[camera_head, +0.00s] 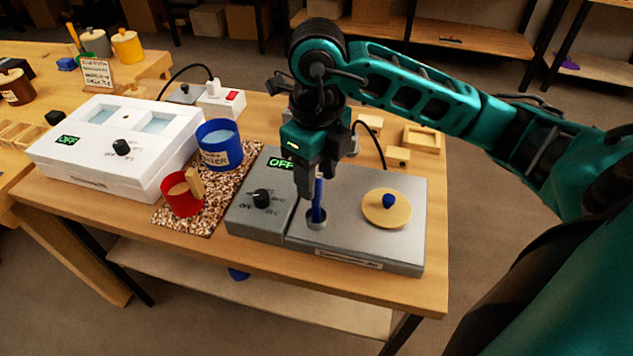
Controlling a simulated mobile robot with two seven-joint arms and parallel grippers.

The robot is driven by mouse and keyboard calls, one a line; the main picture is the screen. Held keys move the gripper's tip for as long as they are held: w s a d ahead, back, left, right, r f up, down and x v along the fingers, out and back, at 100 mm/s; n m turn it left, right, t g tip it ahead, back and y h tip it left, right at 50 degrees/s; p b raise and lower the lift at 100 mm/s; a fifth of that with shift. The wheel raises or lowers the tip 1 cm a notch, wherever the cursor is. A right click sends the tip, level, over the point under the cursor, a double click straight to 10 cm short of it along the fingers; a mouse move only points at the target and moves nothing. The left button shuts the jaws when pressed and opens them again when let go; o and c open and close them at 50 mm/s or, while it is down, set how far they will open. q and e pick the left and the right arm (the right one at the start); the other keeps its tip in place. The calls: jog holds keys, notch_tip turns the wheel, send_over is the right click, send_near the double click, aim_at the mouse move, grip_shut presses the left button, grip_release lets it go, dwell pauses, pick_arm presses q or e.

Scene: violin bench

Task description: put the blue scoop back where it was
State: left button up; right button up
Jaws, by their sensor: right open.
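A slim blue handle (318,198), which looks like the blue scoop's, stands upright in a small round well (311,225) in the grey heater unit (350,235). Its lower end is hidden in the well. My right gripper (316,188) points down over the handle, open, with its fingers at the handle's upper part. I cannot tell whether they touch it. A round wooden lid (399,216) with a blue knob lies on the same unit, to the right. My left gripper is not in view.
A red mug (181,200) and a blue pot (217,157) stand on a speckled mat (206,212) left of the unit. A white box with an OFF display (157,178) is farther left. Small wooden blocks and a wooden tray (423,138) lie behind. My right arm spans the right side.

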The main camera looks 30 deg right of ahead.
notch_tip(320, 180, up, 9)
jog(key=shift+p, duration=0.85)
jog(key=shift+s, duration=0.1)
